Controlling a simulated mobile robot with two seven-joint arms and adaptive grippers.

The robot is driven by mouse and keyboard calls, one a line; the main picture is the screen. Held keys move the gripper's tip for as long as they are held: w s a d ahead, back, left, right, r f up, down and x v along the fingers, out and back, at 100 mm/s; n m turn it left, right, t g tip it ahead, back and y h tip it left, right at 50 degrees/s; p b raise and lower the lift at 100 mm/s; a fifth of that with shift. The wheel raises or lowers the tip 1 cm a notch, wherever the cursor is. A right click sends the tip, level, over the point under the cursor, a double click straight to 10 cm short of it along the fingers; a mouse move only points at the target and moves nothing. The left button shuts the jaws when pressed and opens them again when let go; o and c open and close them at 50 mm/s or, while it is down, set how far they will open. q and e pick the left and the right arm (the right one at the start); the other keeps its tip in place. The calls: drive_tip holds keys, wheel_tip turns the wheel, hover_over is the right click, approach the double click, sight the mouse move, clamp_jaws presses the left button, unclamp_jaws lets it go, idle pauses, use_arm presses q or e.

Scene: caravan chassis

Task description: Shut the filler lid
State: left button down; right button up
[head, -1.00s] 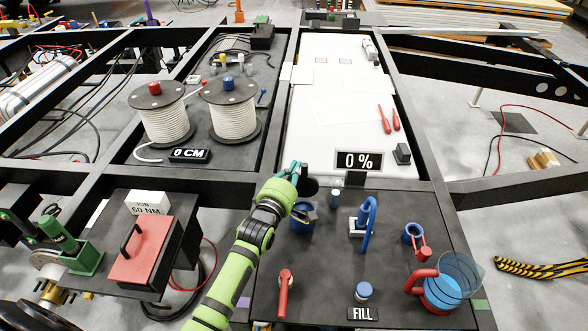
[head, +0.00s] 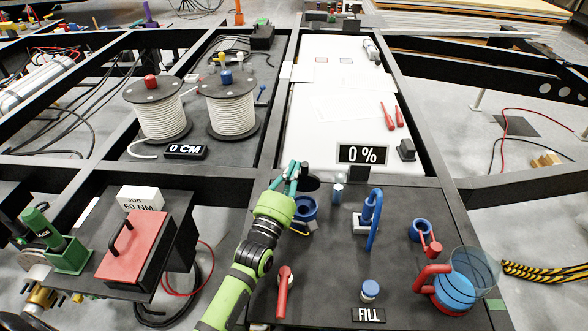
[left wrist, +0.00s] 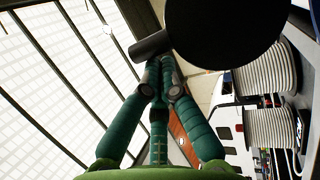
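A blue filler ring (head: 305,208) stands on the dark panel, partly hidden by my left arm. A dark round lid (head: 311,184) appears raised at its far side. In the left wrist view the lid is a large black disc (left wrist: 222,28) with a grey cylindrical knob (left wrist: 150,46) at its edge. My left gripper (head: 292,170) is just left of the lid. In the left wrist view its fingertips (left wrist: 161,68) are drawn together right at the knob. I see nothing clearly held between them; whether they touch the knob is unclear. My right gripper is out of view.
A blue tap (head: 372,212), a second blue ring with red parts (head: 422,229) and a red-handled jug (head: 455,290) stand to the right. A red lever (head: 284,285) is beside my left arm. A "0 %" display (head: 362,155) stands behind, with rope spools (head: 230,105) further left.

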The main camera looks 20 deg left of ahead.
use_arm(q)
drive_tip(key=s, duration=0.1)
drive_tip(key=s+f, duration=0.1)
drive_tip(key=s+d+b, duration=0.1)
drive_tip(key=shift+f+t, duration=0.3)
drive_tip(key=shift+f, duration=0.05)
drive_tip(key=shift+s+d+f, duration=0.15)
drive_tip(key=shift+s+f, duration=0.3)
drive_tip(key=shift+s, duration=0.1)
drive_tip(key=shift+s+d+f+b, duration=0.15)
drive_tip(key=shift+s+f, duration=0.25)
drive_tip(key=shift+f, duration=0.1)
drive_tip(key=shift+s+d+f+b, duration=0.1)
drive_tip(key=shift+s+f+b, duration=0.05)
drive_tip(key=shift+s+f, duration=0.25)
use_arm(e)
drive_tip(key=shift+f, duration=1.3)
use_arm(q)
drive_tip(key=shift+f, duration=0.15)
